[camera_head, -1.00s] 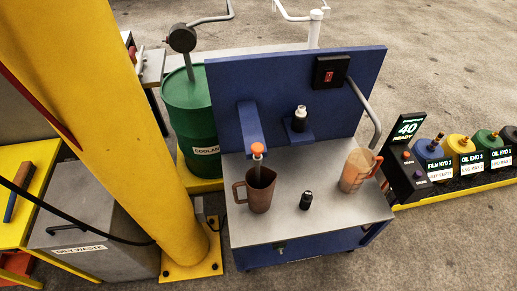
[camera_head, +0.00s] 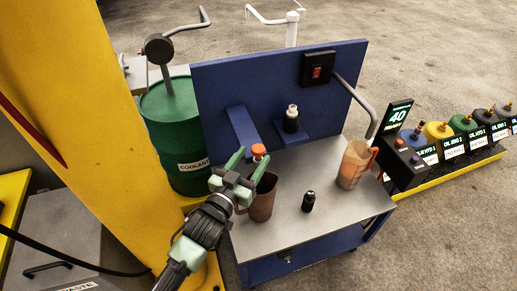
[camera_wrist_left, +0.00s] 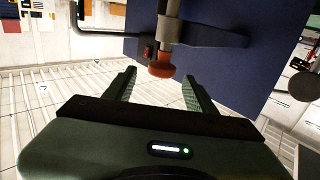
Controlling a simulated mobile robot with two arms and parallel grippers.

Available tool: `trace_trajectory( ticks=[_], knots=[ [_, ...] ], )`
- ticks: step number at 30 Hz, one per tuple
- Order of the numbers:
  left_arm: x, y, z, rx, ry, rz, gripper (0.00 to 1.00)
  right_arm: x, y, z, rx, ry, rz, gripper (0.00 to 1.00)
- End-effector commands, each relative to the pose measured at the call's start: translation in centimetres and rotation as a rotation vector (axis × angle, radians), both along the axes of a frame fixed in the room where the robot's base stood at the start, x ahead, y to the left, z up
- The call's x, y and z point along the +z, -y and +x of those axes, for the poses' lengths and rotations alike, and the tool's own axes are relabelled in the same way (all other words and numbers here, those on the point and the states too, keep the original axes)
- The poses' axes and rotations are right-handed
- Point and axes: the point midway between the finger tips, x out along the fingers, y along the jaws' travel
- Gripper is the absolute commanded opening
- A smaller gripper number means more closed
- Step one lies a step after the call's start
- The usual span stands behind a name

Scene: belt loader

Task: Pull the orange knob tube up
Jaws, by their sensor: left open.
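The orange knob (camera_head: 258,150) tops a tube at the blue bracket on the cart's back panel, above a brown mug (camera_head: 263,203). It also shows in the wrist view (camera_wrist_left: 161,68), just beyond the fingertips and roughly centred between them. My left gripper (camera_head: 251,158) is open, with its green fingers beside the knob in the head view; the fingers also show in the wrist view (camera_wrist_left: 159,80). I see no contact. The gripper partly covers the tube and the mug. My right gripper is not in view.
An orange-tinted jug (camera_head: 352,168) and a small black bottle (camera_head: 308,201) stand on the grey cart top (camera_head: 285,235). A black-and-white bottle (camera_head: 291,120) sits on a blue shelf. A yellow post (camera_head: 95,130) and green drum (camera_head: 172,125) are at left.

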Motion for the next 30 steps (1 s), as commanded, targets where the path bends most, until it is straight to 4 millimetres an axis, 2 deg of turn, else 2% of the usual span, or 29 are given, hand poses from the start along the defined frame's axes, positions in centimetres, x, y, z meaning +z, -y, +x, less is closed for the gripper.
trace_trajectory(
  ticks=[3, 9, 19, 25, 30],
  knots=[
    [0.1, 0.9, 1.9, 0.000, 0.000, 0.001, 0.56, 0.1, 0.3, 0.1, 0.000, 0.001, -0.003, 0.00],
    [-0.1, 1.8, 3.7, 0.001, -0.001, 0.002, 0.56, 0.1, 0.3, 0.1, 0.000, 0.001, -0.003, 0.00],
    [-0.1, 2.0, 4.1, 0.001, -0.001, 0.002, 0.56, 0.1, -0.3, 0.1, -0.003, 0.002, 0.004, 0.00],
    [-0.1, 2.0, 4.0, 0.001, -0.002, 0.002, 0.00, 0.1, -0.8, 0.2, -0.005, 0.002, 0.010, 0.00],
    [-0.1, 2.0, 4.0, 0.001, -0.002, 0.002, 0.00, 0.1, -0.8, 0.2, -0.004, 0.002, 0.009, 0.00]
  ],
)
